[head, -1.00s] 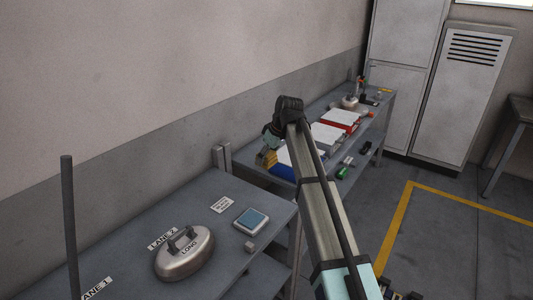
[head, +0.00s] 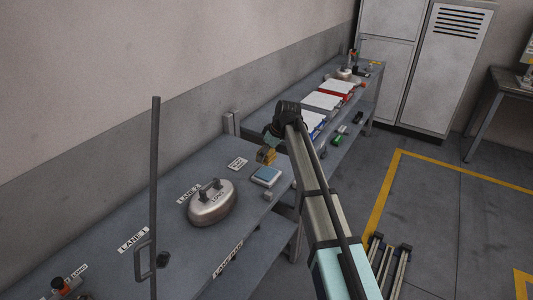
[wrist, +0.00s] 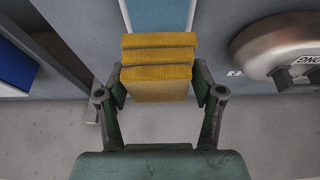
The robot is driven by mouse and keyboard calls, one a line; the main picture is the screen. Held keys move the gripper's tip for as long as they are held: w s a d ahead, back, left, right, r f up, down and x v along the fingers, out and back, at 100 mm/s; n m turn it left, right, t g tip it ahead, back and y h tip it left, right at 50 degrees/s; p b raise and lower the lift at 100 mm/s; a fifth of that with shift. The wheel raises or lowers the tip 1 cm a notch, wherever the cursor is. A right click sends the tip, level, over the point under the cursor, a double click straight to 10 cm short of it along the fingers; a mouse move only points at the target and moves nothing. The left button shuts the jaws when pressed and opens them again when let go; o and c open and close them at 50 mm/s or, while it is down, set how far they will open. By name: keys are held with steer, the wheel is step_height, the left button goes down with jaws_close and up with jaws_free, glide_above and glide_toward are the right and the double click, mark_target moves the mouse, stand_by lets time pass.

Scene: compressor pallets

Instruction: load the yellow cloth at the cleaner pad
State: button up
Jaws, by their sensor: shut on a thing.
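The yellow cloth (wrist: 159,68), a folded stack of ribbed layers, is between the fingers of my gripper (wrist: 160,84) in the wrist view. My gripper is shut on it. In the head view the cloth (head: 266,155) shows just beyond the cleaner pad, below my gripper (head: 271,141). The cleaner pad (head: 266,176) is a blue square in a pale frame at the near bench's right side. In the wrist view the pad (wrist: 158,14) lies ahead of the cloth, which covers part of it. I cannot tell whether the cloth touches the pad.
A metal weight marked LONG (head: 211,203) stands left of the pad; it also shows in the wrist view (wrist: 280,48). A small block (head: 268,195) lies near the bench edge. A dark upright post (head: 155,190) stands at left.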

mark_target(264, 171)
steer(key=shift+f+b, duration=1.2)
steer(key=shift+f, duration=1.65)
steer(key=shift+f, duration=0.55)
steer(key=shift+r, duration=0.1)
steer(key=shift+r+p, duration=1.45)
steer(key=shift+r, duration=2)
